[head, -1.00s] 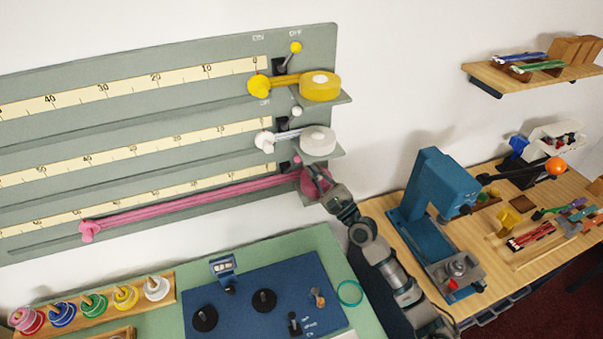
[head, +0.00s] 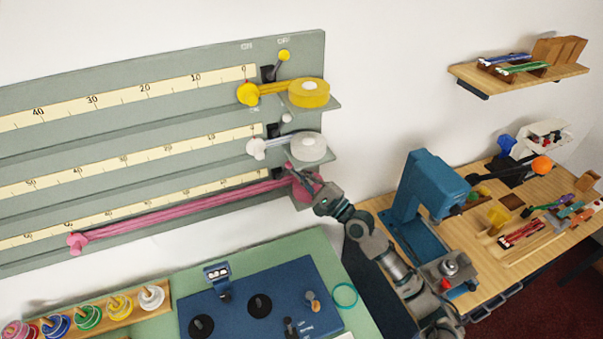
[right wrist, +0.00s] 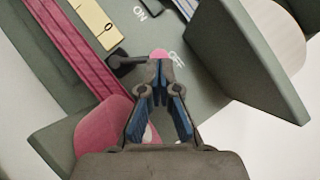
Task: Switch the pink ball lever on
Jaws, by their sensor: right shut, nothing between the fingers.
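The pink ball (right wrist: 159,53) of the lever shows in the right wrist view beside the OFF label, at the end of a short dark lever arm (right wrist: 128,62). The ON label is on the other side of the lever. My right gripper (right wrist: 158,66) is shut and empty. Its fingertips overlap the lower edge of the ball in the picture; I cannot tell whether they touch it. My left gripper is not in view.
Yellow (head: 309,93) and white (head: 308,147) reels sit on shelves above, each with its own ball lever. A grey plate (right wrist: 245,60) stands close right of the fingers. A pink band (head: 180,215) runs along the lowest rail. A blue press (head: 430,187) stands to the right.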

